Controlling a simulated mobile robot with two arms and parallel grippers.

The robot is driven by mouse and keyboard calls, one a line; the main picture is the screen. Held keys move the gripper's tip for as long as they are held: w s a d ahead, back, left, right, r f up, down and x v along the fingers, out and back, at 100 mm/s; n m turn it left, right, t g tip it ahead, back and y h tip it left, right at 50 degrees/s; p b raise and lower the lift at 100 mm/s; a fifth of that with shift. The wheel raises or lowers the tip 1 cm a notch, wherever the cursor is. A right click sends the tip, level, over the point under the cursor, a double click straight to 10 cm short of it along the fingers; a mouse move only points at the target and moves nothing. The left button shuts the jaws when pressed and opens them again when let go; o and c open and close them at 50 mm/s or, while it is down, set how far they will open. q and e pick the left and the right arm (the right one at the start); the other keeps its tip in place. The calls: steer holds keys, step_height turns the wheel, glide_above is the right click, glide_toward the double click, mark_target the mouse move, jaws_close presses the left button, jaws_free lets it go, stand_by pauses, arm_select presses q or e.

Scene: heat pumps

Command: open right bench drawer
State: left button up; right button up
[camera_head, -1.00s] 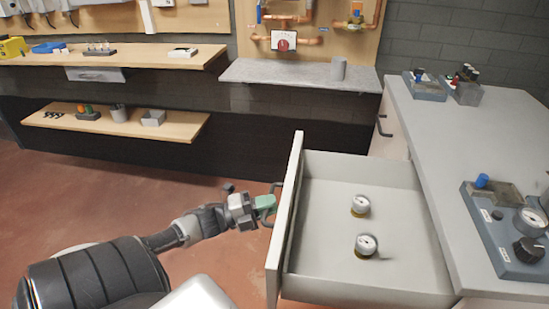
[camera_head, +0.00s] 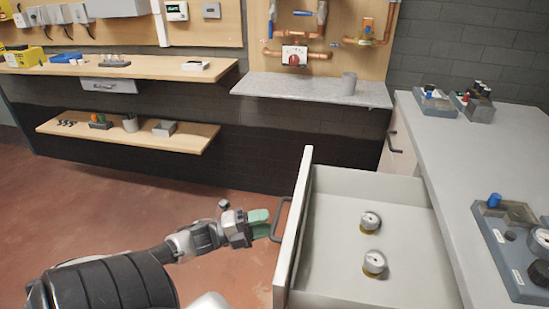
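The bench drawer (camera_head: 298,226) is pulled out from the grey bench (camera_head: 445,180) at the right. Two round gauges, one farther back (camera_head: 370,222) and one nearer (camera_head: 374,263), stand inside it. A dark handle (camera_head: 281,218) is on the drawer's front panel. My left gripper (camera_head: 262,224) is at this handle, with its green fingertips next to the bar. Whether the fingers are closed around the bar is too small to tell. My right gripper is not in view.
A second bench handle (camera_head: 391,140) is farther back, on a closed front. Gauge and valve units (camera_head: 520,245) stand on the bench top. A stone shelf (camera_head: 310,88) and wooden shelves (camera_head: 130,132) line the back wall. The red floor at left is clear.

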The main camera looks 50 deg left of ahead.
arm_select(q)
steer(key=v, duration=0.7)
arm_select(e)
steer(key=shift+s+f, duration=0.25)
arm_select(q)
steer(key=shift+f, duration=0.1)
